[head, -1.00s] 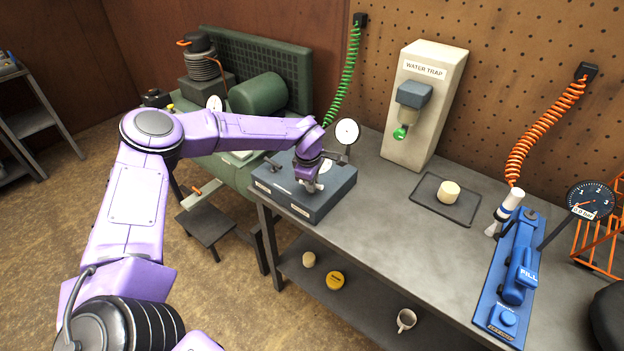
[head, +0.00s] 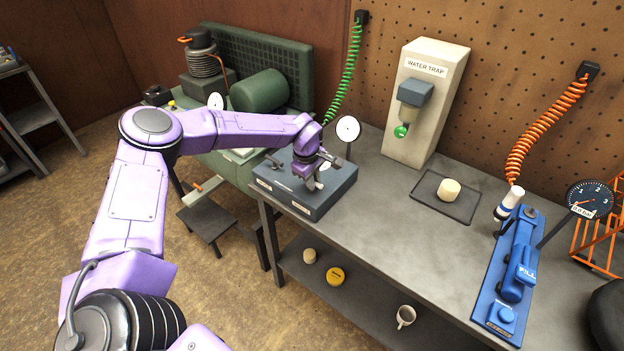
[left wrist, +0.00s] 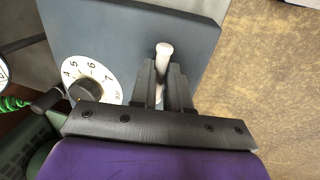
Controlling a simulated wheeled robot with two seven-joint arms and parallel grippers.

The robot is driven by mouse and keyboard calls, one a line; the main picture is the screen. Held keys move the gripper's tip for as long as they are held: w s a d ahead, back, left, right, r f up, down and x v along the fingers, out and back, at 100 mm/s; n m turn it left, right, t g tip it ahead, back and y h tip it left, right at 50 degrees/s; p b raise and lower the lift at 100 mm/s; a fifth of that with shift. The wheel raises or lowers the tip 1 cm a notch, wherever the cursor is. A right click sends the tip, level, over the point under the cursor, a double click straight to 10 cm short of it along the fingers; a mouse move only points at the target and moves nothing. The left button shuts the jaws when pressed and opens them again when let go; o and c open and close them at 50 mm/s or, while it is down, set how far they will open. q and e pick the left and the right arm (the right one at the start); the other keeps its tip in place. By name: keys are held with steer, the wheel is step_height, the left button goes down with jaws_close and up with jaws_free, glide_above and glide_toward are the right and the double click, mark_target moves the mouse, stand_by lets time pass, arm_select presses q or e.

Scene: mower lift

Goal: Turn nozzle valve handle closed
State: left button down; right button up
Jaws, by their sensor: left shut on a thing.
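The blue-grey control box (head: 285,200) sits on the left end of the workbench. My left gripper (head: 316,183) is over its right part, pointing down. In the left wrist view, the jaws (left wrist: 164,82) are shut around a pale, rod-like valve handle (left wrist: 164,50), whose rounded end sticks out past the fingertips. The handle's base is hidden behind the fingers. A white numbered dial (left wrist: 92,80) with a dark knob lies beside the gripper on the box face (left wrist: 125,45). My right gripper is not in view.
A round white gauge (head: 347,129) stands on a stem behind my gripper. The green compressor (head: 262,92) is behind and left. The water trap (head: 425,105), a tray (head: 430,204) and a blue fill stand (head: 515,275) are to the right. Bare bench lies between.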

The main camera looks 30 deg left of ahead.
arm_select(q)
steer(key=c, duration=1.1)
jaws_free()
steer(key=shift+d+f, duration=0.1)
steer(key=shift+d, duration=0.1)
steer(key=shift+c, duration=0.2)
steer(key=shift+w, duration=0.1)
steer(key=shift+a+r, duration=0.1)
steer(key=shift+r, duration=0.3)
step_height(320, 180, up, 10)
steer(key=s+b, duration=0.2)
steer(key=shift+f, duration=0.25)
